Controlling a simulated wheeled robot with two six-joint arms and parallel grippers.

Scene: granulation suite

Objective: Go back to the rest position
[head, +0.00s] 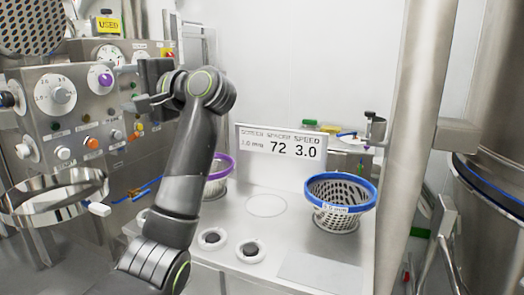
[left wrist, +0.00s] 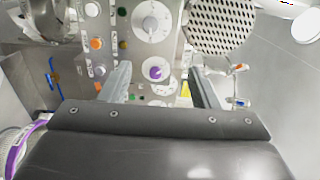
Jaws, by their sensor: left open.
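My left gripper (head: 126,88) is raised in front of the grey control panel (head: 75,118), its fingers pointing at the panel. It is open and empty. In the left wrist view the purple-centred dial (left wrist: 155,73) shows between the two spread fingers of the left gripper (left wrist: 158,72); I cannot tell the exact gap to it, but no finger is closed on it. The same dial (head: 101,78) is left of the gripper in the head view. My right gripper is in neither view.
A blue-rimmed perforated basket (head: 341,203) and a purple-rimmed one (head: 219,182), partly behind my arm, stand on the steel bench (head: 310,268). A sign (head: 281,148) reads 72 and 3.0. A metal ring (head: 52,207) juts out at left. A steel post (head: 414,150) stands at right.

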